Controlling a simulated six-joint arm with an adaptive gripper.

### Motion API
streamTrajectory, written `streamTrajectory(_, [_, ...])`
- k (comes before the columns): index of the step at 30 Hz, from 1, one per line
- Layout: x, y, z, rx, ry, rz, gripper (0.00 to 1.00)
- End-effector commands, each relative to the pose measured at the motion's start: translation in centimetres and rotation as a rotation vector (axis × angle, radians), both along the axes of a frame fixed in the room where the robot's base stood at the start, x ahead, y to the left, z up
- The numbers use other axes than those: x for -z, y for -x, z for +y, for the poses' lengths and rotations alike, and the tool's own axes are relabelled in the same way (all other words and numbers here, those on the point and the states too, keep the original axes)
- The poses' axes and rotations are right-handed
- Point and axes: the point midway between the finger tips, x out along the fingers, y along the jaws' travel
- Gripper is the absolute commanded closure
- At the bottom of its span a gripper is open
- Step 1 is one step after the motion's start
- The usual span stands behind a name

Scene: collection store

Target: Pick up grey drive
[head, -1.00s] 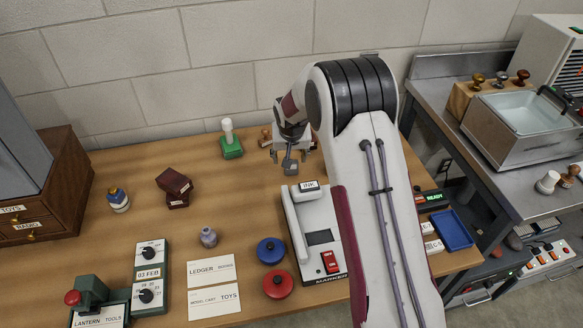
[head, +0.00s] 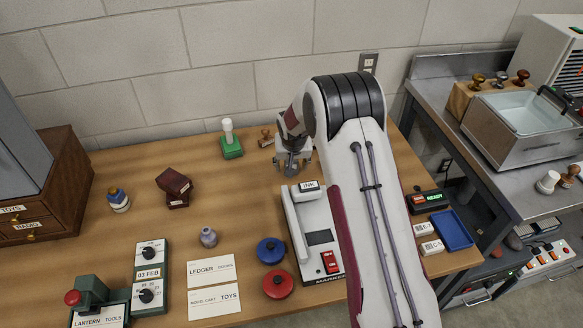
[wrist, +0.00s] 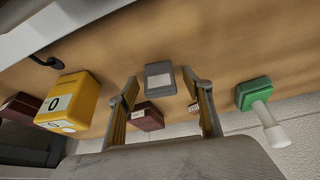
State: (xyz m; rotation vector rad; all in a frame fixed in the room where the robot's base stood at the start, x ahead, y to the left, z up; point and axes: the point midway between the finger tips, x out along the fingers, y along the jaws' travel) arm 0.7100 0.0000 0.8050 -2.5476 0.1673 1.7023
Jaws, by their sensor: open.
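The grey drive (wrist: 158,70) is a small grey block with a pale label. In the wrist view it lies on the wooden table, in line with the gap between the fingertips of my gripper (wrist: 164,88). My gripper is open and empty, its two fingers spread on either side in that view. I cannot tell how much height is left between them and the drive. In the head view my gripper (head: 293,167) hangs low over the table behind the white ink marker machine. There it hides most of the drive.
In the wrist view a dark red block (wrist: 147,117) lies past the drive, with a yellow box (wrist: 72,100) to the left and a green stamp (wrist: 254,95) to the right. The white ink machine (head: 318,240) stands in front of my gripper. The wall (head: 180,65) is close behind.

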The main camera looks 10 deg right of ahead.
Motion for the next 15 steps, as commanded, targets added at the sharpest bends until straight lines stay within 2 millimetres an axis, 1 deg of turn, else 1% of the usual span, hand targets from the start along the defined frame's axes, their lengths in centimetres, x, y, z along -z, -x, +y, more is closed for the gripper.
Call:
streamTrajectory(11, [-0.03, 0.0, 0.0, 0.0, 0.0, 0.0, 0.5])
streamTrajectory(12, [-0.03, 0.0, 0.01, 0.0, 0.0, 0.0, 0.55])
streamTrajectory(14, [-0.03, 0.0, 0.01, 0.0, 0.0, 0.0, 0.71])
streamTrajectory(15, [-0.03, 0.01, 0.0, 0.0, 0.0, 0.0, 0.81])
